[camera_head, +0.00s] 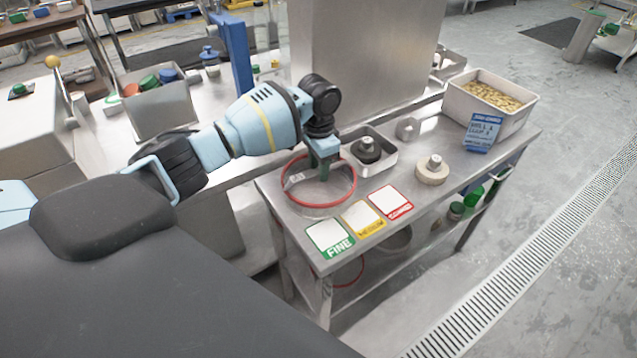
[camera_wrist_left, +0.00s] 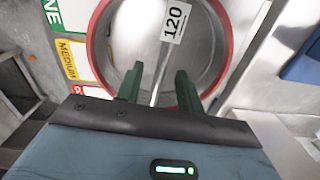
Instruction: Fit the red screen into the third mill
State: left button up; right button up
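The red screen (camera_head: 318,206) is a round sieve with a red rim and a metal bar across its top. It sits on the steel table (camera_head: 290,229). In the left wrist view the red screen (camera_wrist_left: 93,42) shows a tag reading 120 on its bar. My left gripper (camera_head: 322,170) is over the screen, pointing down. In the left wrist view its two green fingers (camera_wrist_left: 159,80) stand apart, with the bar running between them; a gap shows on both sides. My right gripper is not in view. I cannot make out which machine is the third mill.
Green, yellow and red label cards (camera_head: 362,219) lie in front of the screen. A tray with a black knobbed part (camera_head: 367,150), a beige knobbed disc (camera_head: 432,170) and a bin of beans (camera_head: 455,98) stand to the right. Another red ring (camera_head: 349,273) is on the shelf below.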

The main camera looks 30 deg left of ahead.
pick_arm(q)
grip_shut()
dwell(1.4)
